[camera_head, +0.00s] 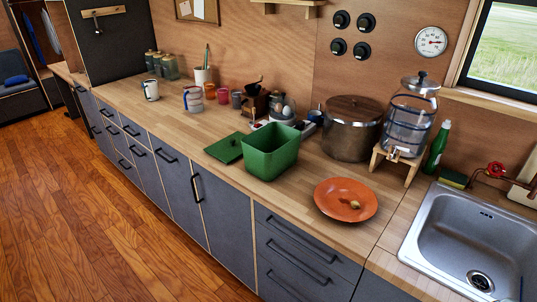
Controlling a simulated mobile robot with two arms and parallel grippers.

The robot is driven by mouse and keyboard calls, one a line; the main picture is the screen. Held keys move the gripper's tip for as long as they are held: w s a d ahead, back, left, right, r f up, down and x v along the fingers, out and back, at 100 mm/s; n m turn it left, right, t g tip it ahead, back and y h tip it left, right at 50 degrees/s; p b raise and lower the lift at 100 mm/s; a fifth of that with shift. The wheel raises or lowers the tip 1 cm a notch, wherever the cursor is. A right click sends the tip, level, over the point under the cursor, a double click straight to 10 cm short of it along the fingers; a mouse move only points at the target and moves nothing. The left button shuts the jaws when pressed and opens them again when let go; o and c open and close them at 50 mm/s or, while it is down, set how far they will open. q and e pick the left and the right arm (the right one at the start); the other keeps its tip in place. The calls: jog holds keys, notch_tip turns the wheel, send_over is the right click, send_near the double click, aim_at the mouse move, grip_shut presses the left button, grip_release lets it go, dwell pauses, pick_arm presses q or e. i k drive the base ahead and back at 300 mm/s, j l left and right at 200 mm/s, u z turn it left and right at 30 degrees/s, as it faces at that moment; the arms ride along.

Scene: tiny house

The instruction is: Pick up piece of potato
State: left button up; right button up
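A small yellowish-brown piece (355,204), which looks like the piece of potato, lies on an orange plate (335,211). The plate rests on the wooden counter near its front edge, left of the sink. The piece sits right of the plate's middle and is too small to make out in detail. Neither of my grippers shows in the head view.
A green open bin (271,151) and its flat green lid (223,149) stand left of the plate. A large steel pot (352,137), a glass dispenser (407,117) on a wooden stand and a green bottle (437,148) are behind. The sink (470,233) is at right. Floor (100,200) is clear.

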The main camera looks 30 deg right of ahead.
aim_at(355, 204)
jog(key=z, duration=1.55)
